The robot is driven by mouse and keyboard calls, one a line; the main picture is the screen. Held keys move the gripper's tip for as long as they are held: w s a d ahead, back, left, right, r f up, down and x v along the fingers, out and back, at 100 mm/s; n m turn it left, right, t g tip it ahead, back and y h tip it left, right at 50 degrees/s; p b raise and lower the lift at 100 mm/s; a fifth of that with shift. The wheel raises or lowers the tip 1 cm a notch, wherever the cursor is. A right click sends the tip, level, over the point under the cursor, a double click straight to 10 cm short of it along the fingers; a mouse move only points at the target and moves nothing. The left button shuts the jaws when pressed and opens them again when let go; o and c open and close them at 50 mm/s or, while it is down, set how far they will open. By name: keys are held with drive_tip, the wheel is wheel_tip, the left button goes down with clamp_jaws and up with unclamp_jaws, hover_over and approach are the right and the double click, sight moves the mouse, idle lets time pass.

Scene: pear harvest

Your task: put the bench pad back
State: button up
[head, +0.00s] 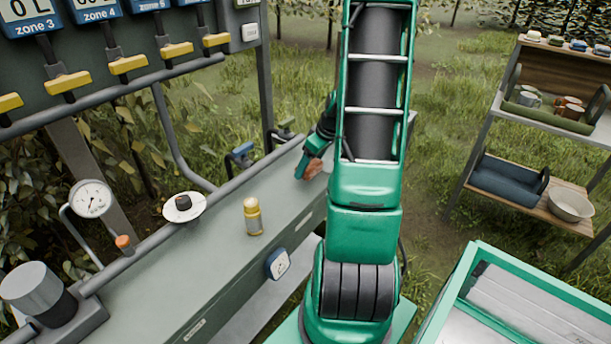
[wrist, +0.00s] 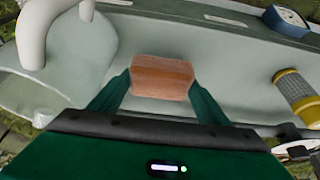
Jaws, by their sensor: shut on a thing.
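My gripper (head: 312,163) is at the far end of the grey-green bench (head: 235,262), beside my arm in the head view. It is shut on a reddish-brown block (wrist: 161,76), which looks like the bench pad. In the wrist view the block sits between the two green fingertips, with the pale bench surface behind it. In the head view the block (head: 313,169) shows only as a small patch by the fingers. I cannot tell whether it touches the bench.
A yellow-banded bottle (head: 253,217) stands on the bench. A blue-backed dial (head: 278,263) is on its front edge. A pipe (head: 128,262) runs along the back, near a gauge (head: 91,199). A shelf rack (head: 533,195) and a green-rimmed crate (head: 462,268) stand to the right.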

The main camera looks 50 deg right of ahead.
drive_tip(key=shift+f, duration=1.9)
drive_tip(key=shift+f, duration=0.1)
drive_tip(key=o, duration=0.9)
drive_tip(key=v, duration=1.2)
drive_tip(key=s+a+r+m+g, duration=0.1)
drive_tip(key=s+a+r+m, duration=0.1)
drive_tip(key=s+a, duration=0.3)
drive_tip(key=s+a+r+m+g, duration=0.2)
drive_tip(key=s+a, duration=0.3)
drive_tip(key=a, duration=0.4)
drive_tip(key=s+a+r+m+g, duration=0.1)
drive_tip(key=s+a+r+m, duration=0.2)
drive_tip(key=s+a, duration=0.3)
drive_tip(key=shift+a+r+g, duration=0.3)
drive_tip(key=shift+a+r, duration=0.45)
drive_tip(key=shift+a, duration=0.25)
